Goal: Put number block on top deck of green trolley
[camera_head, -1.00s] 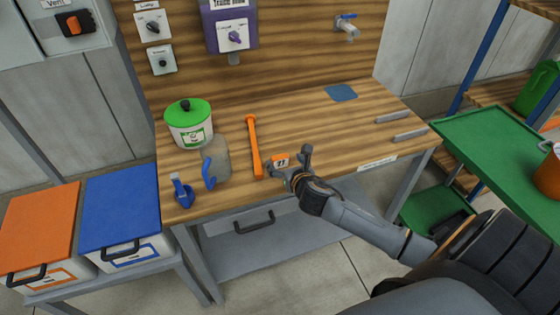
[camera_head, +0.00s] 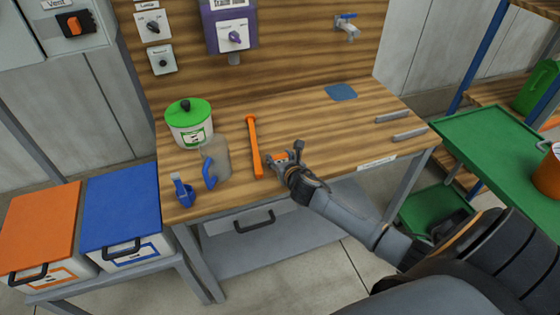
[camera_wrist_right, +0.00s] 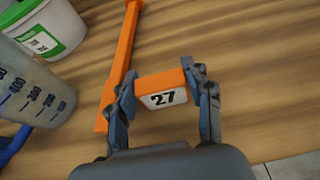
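The number block (camera_head: 281,156) is orange with a white label; in the wrist view (camera_wrist_right: 161,84) it reads 27. It sits at the front of the wooden bench. My right gripper (camera_head: 285,158) is over it, one finger on each side, and in the wrist view the fingers (camera_wrist_right: 160,90) look closed against its ends. The block appears still at bench level. The green trolley (camera_head: 490,150) stands to the right of the bench, its flat top deck bearing an orange pot (camera_head: 548,176) at the right edge. My left gripper is not in view.
An orange bar (camera_head: 254,146) lies just left of the block, very near my left-hand finger. A clear measuring jug (camera_head: 216,158), a green-lidded tub (camera_head: 188,122) and a blue scoop (camera_head: 184,192) stand further left. Grey rails (camera_head: 408,135) lie at the bench's right. The trolley's near deck area is free.

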